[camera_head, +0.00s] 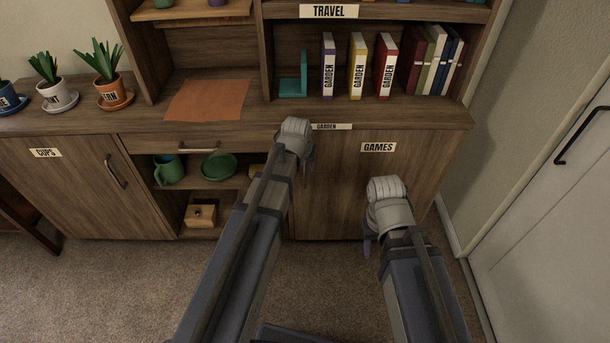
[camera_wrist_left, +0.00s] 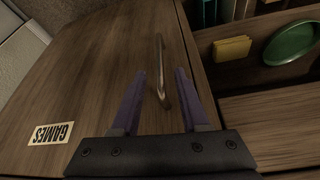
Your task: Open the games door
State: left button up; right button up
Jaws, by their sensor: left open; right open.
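The games door (camera_head: 345,200) is a brown wooden cabinet door at the lower right of the cabinet, marked by a GAMES label (camera_head: 379,147). It looks shut. In the left wrist view the door (camera_wrist_left: 95,75) fills the left half, with its label (camera_wrist_left: 51,134) upside down. Its metal bar handle (camera_wrist_left: 159,60) appears between the two purple fingers of my open left gripper (camera_wrist_left: 160,74); I cannot tell whether they touch it. In the head view my left arm hides the handle and most of that gripper (camera_head: 307,172). My right gripper (camera_head: 369,243) is open, low before the door, mostly hidden by its wrist.
Left of the door is an open shelf with a green mug (camera_head: 169,170), a green plate (camera_head: 219,166) and a wooden box (camera_head: 201,215). A drawer (camera_head: 160,145) sits above it. The cups door (camera_head: 75,180) is further left. A white door (camera_head: 560,220) stands at right.

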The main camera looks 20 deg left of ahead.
aim_at(305, 171)
pick_arm(q)
jog(key=b+x, duration=0.5)
jog(key=x, duration=0.1)
jog(key=shift+f, duration=0.1)
grip_shut()
dwell(1.3)
